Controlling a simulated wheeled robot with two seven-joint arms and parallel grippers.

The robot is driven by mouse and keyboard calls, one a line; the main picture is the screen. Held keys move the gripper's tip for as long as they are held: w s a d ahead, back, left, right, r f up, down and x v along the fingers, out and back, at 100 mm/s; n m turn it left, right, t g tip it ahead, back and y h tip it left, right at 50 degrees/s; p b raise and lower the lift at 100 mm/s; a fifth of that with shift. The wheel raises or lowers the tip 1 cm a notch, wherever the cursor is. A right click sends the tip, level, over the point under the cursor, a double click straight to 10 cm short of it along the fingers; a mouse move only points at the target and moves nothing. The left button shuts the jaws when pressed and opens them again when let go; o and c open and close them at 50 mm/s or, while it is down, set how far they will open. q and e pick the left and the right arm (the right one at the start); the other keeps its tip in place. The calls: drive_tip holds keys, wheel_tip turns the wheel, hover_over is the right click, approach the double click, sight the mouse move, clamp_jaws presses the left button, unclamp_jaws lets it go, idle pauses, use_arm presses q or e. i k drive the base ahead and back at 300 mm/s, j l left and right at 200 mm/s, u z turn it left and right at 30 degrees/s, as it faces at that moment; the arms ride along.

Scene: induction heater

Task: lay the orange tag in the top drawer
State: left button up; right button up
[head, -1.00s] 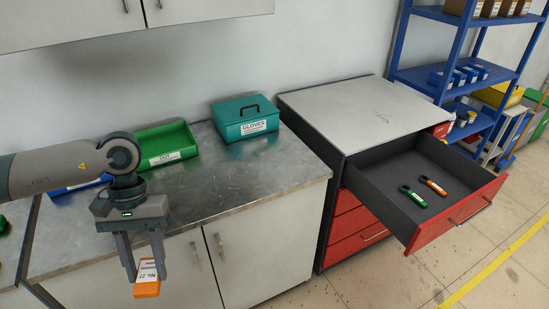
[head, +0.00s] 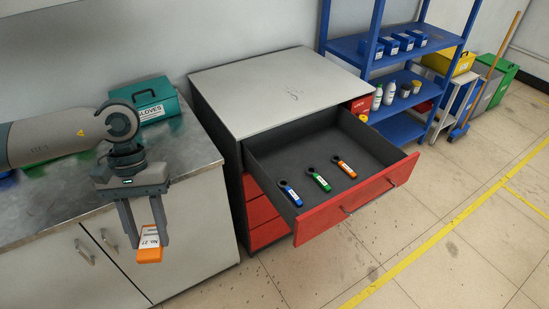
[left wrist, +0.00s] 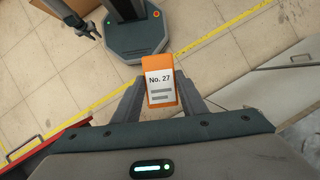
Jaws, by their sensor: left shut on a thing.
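The orange tag (head: 150,245) has a white label reading No. 27. My left gripper (head: 143,238) is shut on it and holds it in the air in front of the bench. The tag also shows between the fingers in the left wrist view (left wrist: 160,82). The top drawer (head: 365,198) of the red-fronted cabinet is pulled open, to the right of my gripper. Inside lie three ring-ended pieces: blue (head: 290,193), green (head: 319,181) and orange (head: 344,166). My right gripper (left wrist: 84,27) shows small at the top left of the left wrist view, its fingers apart.
The cabinet's grey top (head: 280,90) is bare. The drawer floor has free room behind and around the three pieces. Blue shelves (head: 400,75) stand behind. The floor at right is open.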

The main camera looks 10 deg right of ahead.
sight(365, 162)
drive_tip(key=i+l, duration=0.15)
drive_tip(key=l, duration=0.25)
drive_tip(key=i+l, duration=0.1)
drive_tip(key=l, duration=0.3)
drive_tip(key=i+l+z, duration=0.1)
drive_tip(key=l, duration=0.3)
drive_tip(key=i+l, duration=0.15)
drive_tip(key=l, duration=0.25)
drive_tip(key=i+l, duration=0.15)
drive_tip(key=l, duration=0.25)
drive_tip(key=i+l+z, duration=0.1)
drive_tip(key=l, duration=0.3)
drive_tip(key=i+l, duration=0.2)
drive_tip(key=l, duration=0.2)
drive_tip(key=i+l, duration=0.15)
drive_tip(key=l, duration=0.25)
drive_tip(key=i+l+z, duration=0.1)
drive_tip(key=i, duration=0.35)
drive_tip(key=i+l, duration=0.2)
drive_tip(key=i, duration=0.2)
drive_tip(key=z, duration=0.05)
